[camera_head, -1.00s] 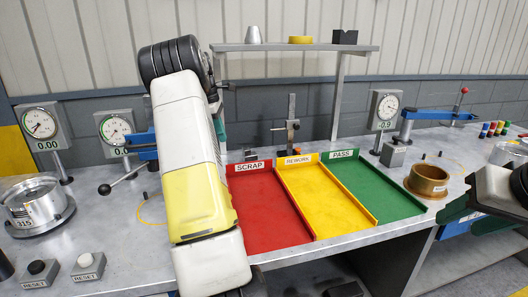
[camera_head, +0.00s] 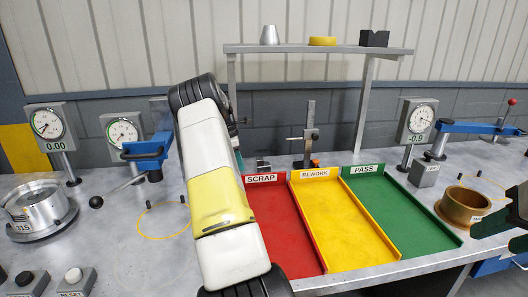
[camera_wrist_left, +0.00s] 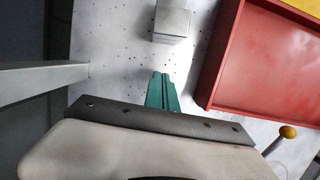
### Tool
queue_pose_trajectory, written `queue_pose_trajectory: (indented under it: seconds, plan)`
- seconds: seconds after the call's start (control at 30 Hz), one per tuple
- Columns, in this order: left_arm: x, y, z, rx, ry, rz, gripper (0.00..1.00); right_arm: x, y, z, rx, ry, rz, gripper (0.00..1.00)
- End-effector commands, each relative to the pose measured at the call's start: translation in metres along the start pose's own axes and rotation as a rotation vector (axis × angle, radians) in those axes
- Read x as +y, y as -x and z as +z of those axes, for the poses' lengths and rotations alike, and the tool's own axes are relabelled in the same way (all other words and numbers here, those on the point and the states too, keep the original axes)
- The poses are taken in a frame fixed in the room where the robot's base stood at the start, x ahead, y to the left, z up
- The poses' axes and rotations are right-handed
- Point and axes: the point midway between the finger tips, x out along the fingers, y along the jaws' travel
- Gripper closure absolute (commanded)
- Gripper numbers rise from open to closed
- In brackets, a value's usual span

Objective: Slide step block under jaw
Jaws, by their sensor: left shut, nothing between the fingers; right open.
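A small grey metal block (camera_head: 262,165) sits behind the SCRAP tray; it looks like the step block. A plain grey block (camera_wrist_left: 172,22) shows at the top of the left wrist view, probably the same one. A gauge stand (camera_head: 308,135) with a vertical post and a jaw-like slider stands to its right; whether this is the task's jaw is not clear. My left gripper (camera_wrist_left: 163,92) has teal fingers shut and empty, short of the block. In the head view its arm hides most of it. My right gripper (camera_head: 497,224) is open and empty at the right edge.
Red SCRAP (camera_head: 283,235), yellow REWORK (camera_head: 340,225) and green PASS (camera_head: 400,220) trays fill the middle. A brass ring (camera_head: 463,204) stands at right. A shelf (camera_head: 320,49) spans above. A blue-armed dial gauge (camera_head: 148,150) is left of my arm.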

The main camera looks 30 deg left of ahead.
Motion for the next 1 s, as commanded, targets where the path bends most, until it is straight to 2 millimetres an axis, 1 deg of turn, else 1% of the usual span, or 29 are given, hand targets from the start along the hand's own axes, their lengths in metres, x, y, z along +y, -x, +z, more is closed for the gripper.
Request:
queue_pose_trajectory:
  seconds: [0.03, 0.1, 0.2, 0.3, 0.43, 0.77, 0.87, 0.97, 1.0]
  plan:
    - [-0.001, -0.01, 0.0, -0.001, -0.001, -0.003, 1.0, 0.0, 0.0, 0.0, 0.0, 0.0, 0.0, 0.54]
    - [0.0, -0.01, 0.015, -0.002, -0.004, 0.001, 1.0, 0.0, 0.0, 0.0, 0.0, 0.0, 0.0, 0.54]
    - [0.0, -0.013, 0.028, -0.001, -0.004, 0.001, 1.0, 0.0, 0.0, 0.0, 0.0, 0.0, 0.0, 0.54]
    - [0.0, -0.015, 0.035, -0.001, -0.003, 0.001, 1.0, 0.0, 0.0, 0.0, 0.0, 0.0, 0.0, 0.54]
    - [0.0, -0.016, 0.039, 0.0, -0.001, 0.001, 1.0, 0.0, 0.0, 0.0, 0.0, 0.0, 0.0, 0.54]
    - [0.0, -0.016, 0.041, 0.0, -0.002, 0.001, 1.0, 0.0, 0.0, 0.0, 0.0, 0.0, 0.0, 0.54]
    - [0.0, -0.019, 0.054, 0.0, -0.006, 0.0, 1.0, 0.0, 0.0, 0.0, 0.0, 0.0, 0.0, 0.54]
    - [-0.001, -0.025, 0.078, 0.0, -0.01, -0.001, 1.0, 0.0, 0.0, 0.0, 0.0, 0.0, 0.0, 0.54]
    - [-0.001, -0.028, 0.089, 0.0, -0.01, -0.001, 1.0, 0.0, 0.0, 0.0, 0.0, 0.0, 0.0, 0.54]
